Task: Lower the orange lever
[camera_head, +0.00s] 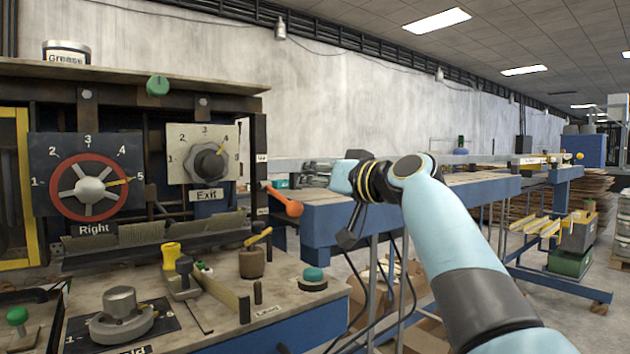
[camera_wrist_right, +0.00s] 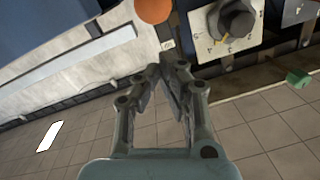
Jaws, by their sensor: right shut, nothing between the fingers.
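The orange lever (camera_head: 288,202) sticks out at the right side of the machine, beside the Exit dial panel, and slants down to a rounded knob. In the right wrist view the round orange knob (camera_wrist_right: 153,9) shows at the top edge, beyond the fingertips. My left gripper is not in view.
The Exit dial (camera_head: 207,163) and the Right dial (camera_head: 90,189) are on the machine's front. A worktop (camera_head: 215,308) with knobs and small levers lies below them. A long blue conveyor table (camera_head: 345,212) extends behind my right arm.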

